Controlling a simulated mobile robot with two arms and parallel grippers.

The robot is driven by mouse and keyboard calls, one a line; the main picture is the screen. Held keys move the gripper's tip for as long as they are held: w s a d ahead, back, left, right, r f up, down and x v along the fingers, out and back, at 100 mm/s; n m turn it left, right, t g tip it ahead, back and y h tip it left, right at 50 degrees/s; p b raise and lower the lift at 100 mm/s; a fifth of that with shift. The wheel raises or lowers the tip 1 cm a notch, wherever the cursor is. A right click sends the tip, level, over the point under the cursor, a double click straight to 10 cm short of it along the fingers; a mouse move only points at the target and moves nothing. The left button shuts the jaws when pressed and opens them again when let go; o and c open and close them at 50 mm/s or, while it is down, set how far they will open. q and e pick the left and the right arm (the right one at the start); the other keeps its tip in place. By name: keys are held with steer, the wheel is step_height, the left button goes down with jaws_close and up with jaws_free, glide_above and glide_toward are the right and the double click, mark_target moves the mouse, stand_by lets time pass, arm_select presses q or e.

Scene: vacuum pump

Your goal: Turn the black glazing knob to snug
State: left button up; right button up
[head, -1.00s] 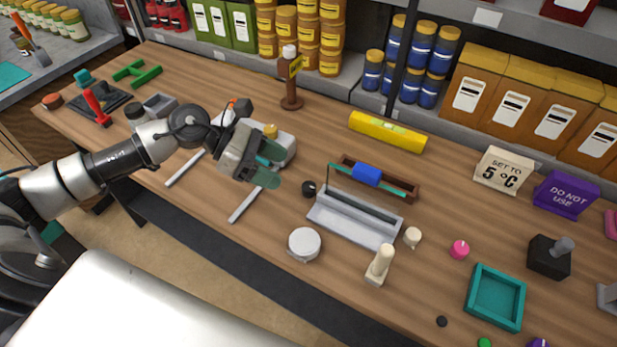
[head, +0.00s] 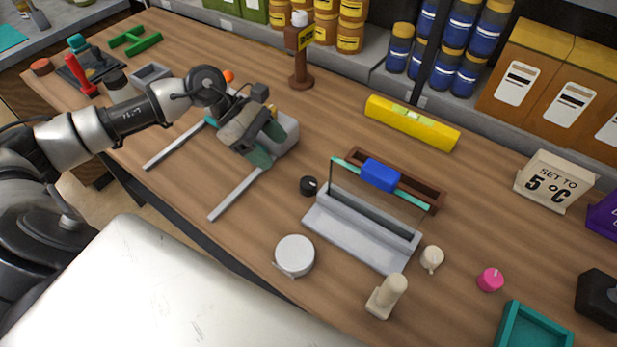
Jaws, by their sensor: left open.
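A small black knob (head: 309,186) with a white mark sits at the left end of a grey trough-like holder (head: 360,231). A clear pane with a teal top edge (head: 345,172) stands upright at the holder. My left gripper (head: 268,147) is open, with teal finger pads, and is up and to the left of the knob, clear of it. It hangs in front of a grey device (head: 289,136) with two long pale rails and partly hides it. Whether it touches that device, I cannot tell. My right gripper is out of view.
Behind the pane are a brown tray (head: 433,194) with a blue block (head: 381,174) and a yellow level (head: 411,122). In front stand a round white puck (head: 295,255) and a cream peg (head: 388,295). A brown post (head: 301,65) stands behind my gripper.

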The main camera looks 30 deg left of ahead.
mark_target(307, 182)
arm_select(q)
steer(key=p+x, duration=0.3)
steer(key=x, duration=0.6)
steer(key=shift+d, duration=0.2)
steer(key=shift+d+f, duration=0.35)
steer(key=shift+f, duration=0.05)
